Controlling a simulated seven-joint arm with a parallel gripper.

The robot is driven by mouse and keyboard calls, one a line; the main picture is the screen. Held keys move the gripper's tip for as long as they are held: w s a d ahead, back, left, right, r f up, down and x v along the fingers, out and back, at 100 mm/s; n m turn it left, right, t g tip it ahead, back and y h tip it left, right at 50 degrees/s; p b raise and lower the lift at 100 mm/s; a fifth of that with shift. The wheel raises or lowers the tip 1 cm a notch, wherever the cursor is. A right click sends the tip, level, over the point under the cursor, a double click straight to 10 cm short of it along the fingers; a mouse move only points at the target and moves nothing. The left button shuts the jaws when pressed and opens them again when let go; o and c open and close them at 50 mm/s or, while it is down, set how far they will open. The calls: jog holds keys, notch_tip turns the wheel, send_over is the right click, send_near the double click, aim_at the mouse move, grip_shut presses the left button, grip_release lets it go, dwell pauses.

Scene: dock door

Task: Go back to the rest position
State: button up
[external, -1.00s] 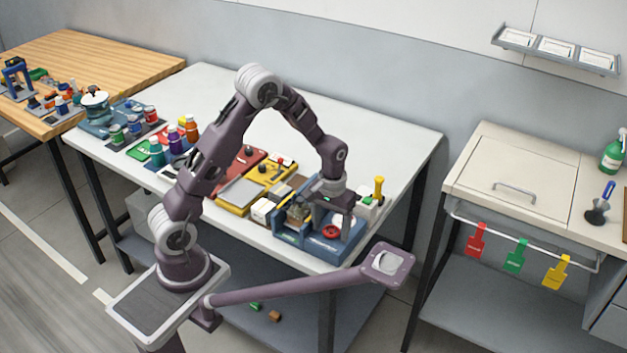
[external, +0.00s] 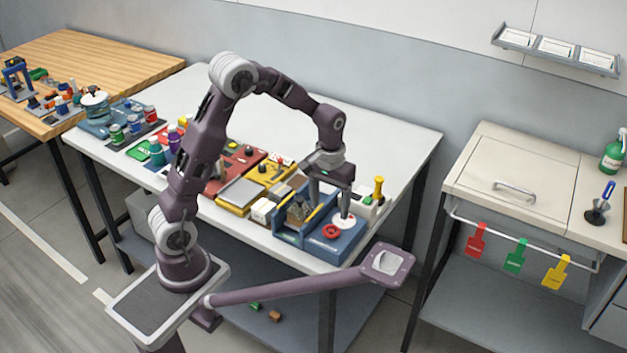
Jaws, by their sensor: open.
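My gripper (external: 329,202) points down above the blue fixture (external: 334,248) near the front right of the white table. Its two fingers are spread apart, and I see nothing held between them. The blue fixture holds a brown house-like piece (external: 299,211) in its left bay. A red ring (external: 331,231) lies on its right part, beside a white round piece (external: 345,220) under the right finger. I cannot tell whether the fingertips touch anything. My arm bends up and over from its base at the lower left.
A yellow-handled tool (external: 378,188) stands just right of my gripper. Yellow trays (external: 233,206) and a red tray lie to the left, with several coloured bottles (external: 157,153) beyond. The back of the white table (external: 300,100) is clear. A beige cabinet (external: 520,170) stands at the right.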

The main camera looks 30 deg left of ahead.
jog(key=s+a+r+t, duration=0.1)
jog(key=s+a+r, duration=0.35)
jog(key=r, duration=0.35)
jog(key=s+a+r+t, duration=0.2)
jog(key=s+a, duration=0.2)
jog(key=s, duration=0.3)
jog(key=s+a+r+t, duration=0.2)
jog(key=s+a+r, duration=0.1)
jog(key=s, duration=0.4)
jog(key=shift+s+a, duration=0.2)
jog(key=shift+a, duration=0.55)
jog(key=shift+w+r, duration=0.15)
